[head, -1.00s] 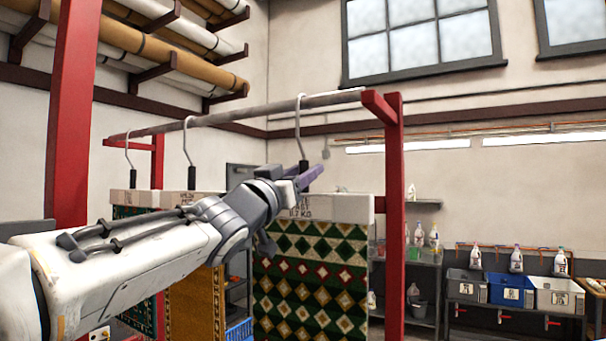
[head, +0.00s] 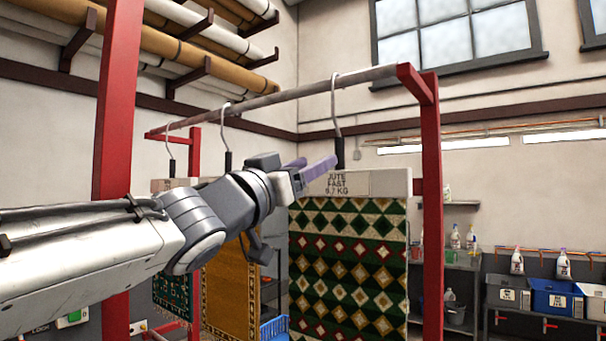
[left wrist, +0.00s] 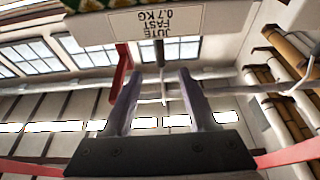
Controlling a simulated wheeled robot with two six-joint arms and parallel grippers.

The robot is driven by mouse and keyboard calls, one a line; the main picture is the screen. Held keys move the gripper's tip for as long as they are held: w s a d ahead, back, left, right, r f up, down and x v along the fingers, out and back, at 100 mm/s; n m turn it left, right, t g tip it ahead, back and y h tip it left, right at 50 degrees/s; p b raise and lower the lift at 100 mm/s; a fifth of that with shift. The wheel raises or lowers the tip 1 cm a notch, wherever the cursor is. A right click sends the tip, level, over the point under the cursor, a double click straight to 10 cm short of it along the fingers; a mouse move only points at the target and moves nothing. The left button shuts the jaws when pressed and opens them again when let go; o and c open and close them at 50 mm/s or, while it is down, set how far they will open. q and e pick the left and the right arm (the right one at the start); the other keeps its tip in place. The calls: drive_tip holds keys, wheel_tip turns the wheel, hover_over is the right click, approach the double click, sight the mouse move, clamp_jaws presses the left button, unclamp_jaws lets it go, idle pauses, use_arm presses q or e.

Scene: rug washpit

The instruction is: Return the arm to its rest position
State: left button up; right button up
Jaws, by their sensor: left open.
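My left gripper (head: 318,168) reaches in from the left in the head view, its purple-grey fingers in front of the top of a green, red and cream diamond-patterned rug (head: 345,265). The fingers overlap the rug's white label bar (head: 375,184), marked JUTE FAST, near the black grip of its hook (head: 338,150). The left wrist view shows the two fingers (left wrist: 160,85) apart with nothing clearly held between them. The same label bar (left wrist: 155,22) shows upside down above them there. I cannot tell how far the fingers are from the bar. My right gripper is out of view.
The rugs hang from a grey rail (head: 270,100) on a red frame (head: 432,200). A yellow rug (head: 222,290) and a green rug (head: 172,297) hang behind my arm. Rolled rugs (head: 170,45) lie on wall racks. A bench with bins (head: 555,302) stands at right.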

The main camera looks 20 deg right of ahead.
use_arm(q)
drive_tip(key=a+f+n+g+y+b, duration=0.15)
drive_tip(key=a+f+y, duration=0.25)
drive_tip(key=f, duration=0.9)
drive_tip(key=s+a+f+n+g+y+b, duration=0.1)
drive_tip(key=a+f+n+y+b, duration=0.2)
drive_tip(key=f, duration=1)
drive_tip(key=a+f+n+g+y+b, duration=0.1)
drive_tip(key=a+f+y, duration=0.35)
drive_tip(key=f, duration=0.85)
drive_tip(key=s+a+f+g+y+b, duration=0.1)
drive_tip(key=s+a+f+g+y, duration=0.1)
drive_tip(key=s+f, duration=0.5)
drive_tip(key=s+a+f+m+g+y+b, duration=0.1)
drive_tip(key=s+a+f+g, duration=0.3)
drive_tip(key=s+a+f, duration=0.2)
drive_tip(key=s+a+f+g+y+b, duration=0.1)
drive_tip(key=s+a+f+g+y, duration=0.1)
drive_tip(key=s+f, duration=0.6)
drive_tip(key=shift+s+a+f+g+y+b, duration=0.35)
drive_tip(key=shift+a+f+g, duration=0.1)
drive_tip(key=shift+a, duration=0.5)
